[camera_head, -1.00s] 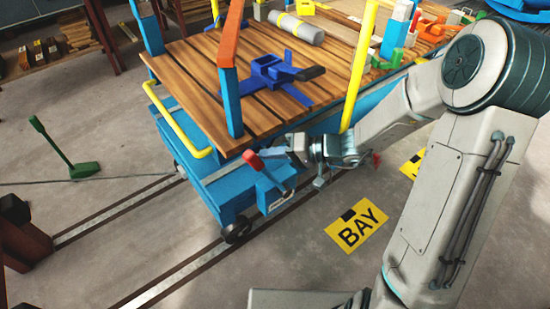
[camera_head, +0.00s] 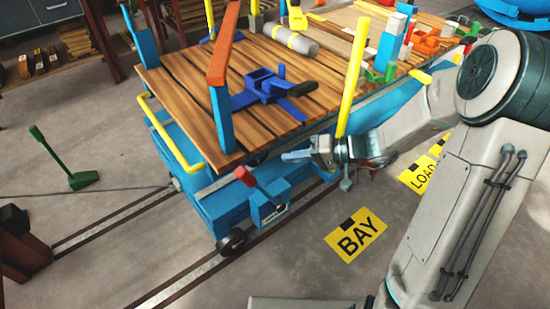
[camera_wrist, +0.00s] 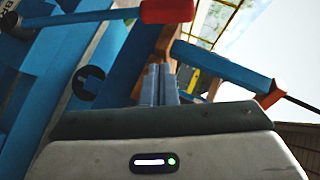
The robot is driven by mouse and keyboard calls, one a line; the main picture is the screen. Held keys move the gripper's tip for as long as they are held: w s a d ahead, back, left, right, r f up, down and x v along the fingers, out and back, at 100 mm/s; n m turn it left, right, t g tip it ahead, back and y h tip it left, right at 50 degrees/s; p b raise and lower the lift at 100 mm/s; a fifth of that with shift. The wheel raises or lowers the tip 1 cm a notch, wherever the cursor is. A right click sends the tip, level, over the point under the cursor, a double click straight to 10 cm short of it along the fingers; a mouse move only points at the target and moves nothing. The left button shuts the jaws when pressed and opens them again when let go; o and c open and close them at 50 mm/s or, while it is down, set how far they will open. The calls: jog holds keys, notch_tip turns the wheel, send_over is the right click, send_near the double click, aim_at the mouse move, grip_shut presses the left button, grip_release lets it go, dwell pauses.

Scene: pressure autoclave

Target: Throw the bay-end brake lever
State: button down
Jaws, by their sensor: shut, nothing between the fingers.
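The gap in depth is hard to judge.
The trolley's wooden deck (camera_head: 180,100) carries a blue clamp (camera_head: 272,84) and a grey roll (camera_head: 290,38). A yellow post (camera_head: 352,90) rises close to my wrist. A yellow BAY sign (camera_head: 355,236) lies on open floor. A green lever (camera_head: 65,162) stands left.

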jog(key=v, duration=0.6)
jog(key=shift+p, duration=0.4)
jog(key=shift+d+f, duration=0.1)
jog(key=shift+f, duration=0.05)
jog(key=s+r+g+h+p, duration=0.3)
jog(key=s+r+h+p, duration=0.5)
jog(key=s+r+p, duration=0.45)
jog(key=s+d+r+m+t+h+p, duration=0.1)
jog(key=d+r+t+h+p, duration=0.1)
jog(key=r+p, duration=0.3)
jog(key=s+d+r+m+t+h+p, duration=0.1)
jog(key=d+r+h+p, duration=0.3)
jog(key=r, duration=0.8)
jog(key=shift+s+d+m+t+p, duration=0.4)
jog(key=shift+s+d+t+p, duration=0.1)
jog(key=shift+s+d+p, duration=0.25)
